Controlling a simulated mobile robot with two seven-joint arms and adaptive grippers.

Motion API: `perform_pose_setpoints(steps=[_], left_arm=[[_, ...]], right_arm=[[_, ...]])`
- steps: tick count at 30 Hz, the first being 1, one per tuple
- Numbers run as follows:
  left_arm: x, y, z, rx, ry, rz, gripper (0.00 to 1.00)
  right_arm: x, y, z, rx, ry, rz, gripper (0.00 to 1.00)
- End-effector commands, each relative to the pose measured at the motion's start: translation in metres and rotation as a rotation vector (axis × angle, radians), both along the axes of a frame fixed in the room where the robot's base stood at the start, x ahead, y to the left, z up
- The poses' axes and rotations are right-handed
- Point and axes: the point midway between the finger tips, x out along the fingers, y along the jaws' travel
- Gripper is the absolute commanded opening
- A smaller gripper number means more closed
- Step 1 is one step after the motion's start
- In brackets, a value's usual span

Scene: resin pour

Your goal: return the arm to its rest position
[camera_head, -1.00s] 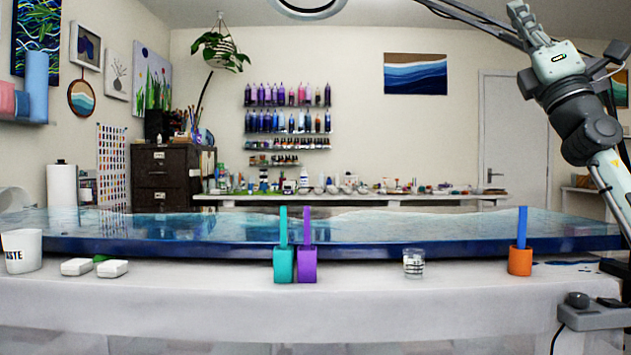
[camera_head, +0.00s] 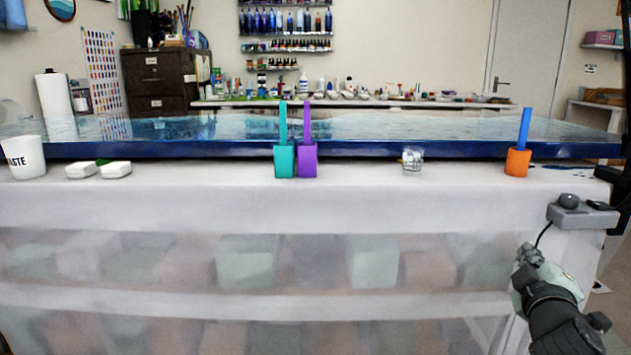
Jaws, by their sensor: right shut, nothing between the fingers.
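My right arm comes up from the lower right corner of the head view. Its gripper (camera_head: 529,256) is small and partly hidden by my own wrist. It is shut and empty, in front of the table's right leg and below the tabletop edge. It appears clear of the objects on top. My left gripper is out of view.
On the white table (camera_head: 240,205) stand a white cup (camera_head: 23,157), teal (camera_head: 285,162) and purple (camera_head: 307,162) holders with sticks, a clear glass (camera_head: 412,160) and an orange holder (camera_head: 518,162). A blue resin slab (camera_head: 200,150) lies behind. A grey control box (camera_head: 583,213) hangs at right.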

Motion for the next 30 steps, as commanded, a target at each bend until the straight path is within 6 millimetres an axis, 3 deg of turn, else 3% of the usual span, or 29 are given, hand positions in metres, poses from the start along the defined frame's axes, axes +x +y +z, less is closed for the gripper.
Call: perform_pose_setpoints(steps=[1, 3, 6, 10, 15, 22, 30], left_arm=[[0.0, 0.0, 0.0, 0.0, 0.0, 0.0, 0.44], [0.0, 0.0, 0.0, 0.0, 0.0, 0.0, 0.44], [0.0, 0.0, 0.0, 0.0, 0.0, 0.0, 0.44], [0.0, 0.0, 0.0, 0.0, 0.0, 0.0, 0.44], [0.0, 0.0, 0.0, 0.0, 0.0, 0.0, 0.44], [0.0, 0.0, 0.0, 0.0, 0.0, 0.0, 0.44], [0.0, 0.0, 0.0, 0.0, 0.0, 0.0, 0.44]], right_arm=[[-0.021, 0.003, -0.035, 0.052, 0.082, -0.01, 0.0], [-0.053, 0.007, -0.079, 0.128, 0.192, -0.03, 0.0], [-0.098, 0.013, -0.128, 0.216, 0.337, -0.063, 0.0], [-0.148, 0.022, -0.17, 0.293, 0.483, -0.097, 0.0], [-0.204, 0.032, -0.205, 0.363, 0.634, -0.136, 0.0], [-0.27, 0.046, -0.234, 0.439, 0.803, -0.183, 0.0], [-0.277, 0.09, -0.251, 0.667, 0.783, -0.223, 0.0]])
